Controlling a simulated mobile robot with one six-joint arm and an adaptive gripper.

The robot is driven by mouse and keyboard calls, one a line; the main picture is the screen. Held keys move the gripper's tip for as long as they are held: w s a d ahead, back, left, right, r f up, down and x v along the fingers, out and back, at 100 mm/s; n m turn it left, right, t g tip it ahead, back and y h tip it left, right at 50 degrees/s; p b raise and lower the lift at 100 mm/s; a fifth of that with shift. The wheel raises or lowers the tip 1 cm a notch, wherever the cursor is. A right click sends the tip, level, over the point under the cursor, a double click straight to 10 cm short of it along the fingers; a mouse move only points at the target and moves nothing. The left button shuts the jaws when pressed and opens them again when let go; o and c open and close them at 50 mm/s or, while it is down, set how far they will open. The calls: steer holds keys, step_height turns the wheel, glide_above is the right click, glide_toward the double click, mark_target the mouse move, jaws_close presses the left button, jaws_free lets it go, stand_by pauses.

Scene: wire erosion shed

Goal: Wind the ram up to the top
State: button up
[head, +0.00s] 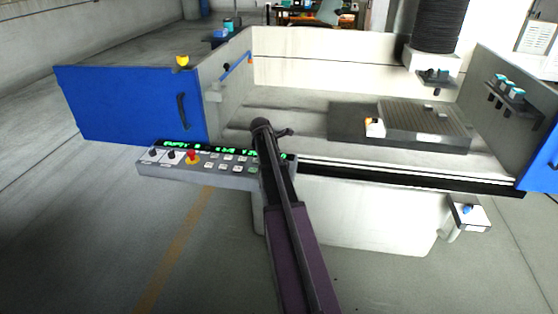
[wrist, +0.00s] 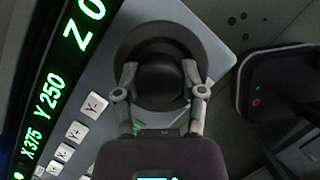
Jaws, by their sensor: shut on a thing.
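My gripper (wrist: 162,85) is shut on a round black knob (wrist: 160,62), one finger on each side of it, in the wrist view. The knob rises from a wide dark disc on the grey control panel (head: 255,182). In the head view my arm covers the panel's right end, and the knob and fingers cannot be made out there. The machine's ram, with black ribbed bellows (head: 437,25), shows at the upper right above the work tank; its top is cut off by the frame. The green display (wrist: 45,95) reads X 375, Y 250 and a Z value starting with 0, partly cut off.
White keys (wrist: 94,105) sit beside the display. A red stop button (head: 192,157) is on the panel's left part. A blue door (head: 130,103) stands open at left. A table plate (head: 425,125) lies inside the tank. The floor in front is clear.

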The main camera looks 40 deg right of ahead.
steer(key=shift+s+a+f+n, duration=0.1)
steer(key=shift+a+n, duration=0.05)
steer(key=shift+n, duration=0.25)
steer(key=o, duration=1.1)
steer(key=shift+o, duration=0.2)
steer(key=s+a+r+m+y+p, duration=0.1)
steer(key=s+a+m, duration=0.4)
steer(key=a, duration=0.9)
steer(key=s+a+r+m+y+p, duration=0.1)
steer(key=s+a+m, duration=0.5)
steer(key=a, duration=0.8)
steer(key=s+a+r+m+y+p, duration=0.2)
steer(key=s+a+m, duration=0.3)
steer(key=a, duration=0.9)
steer(key=shift+s+a+m+t+y+p, duration=0.35)
steer(key=shift+m+p, duration=0.25)
steer(key=shift+p, duration=0.2)
steer(key=shift+r, duration=0.1)
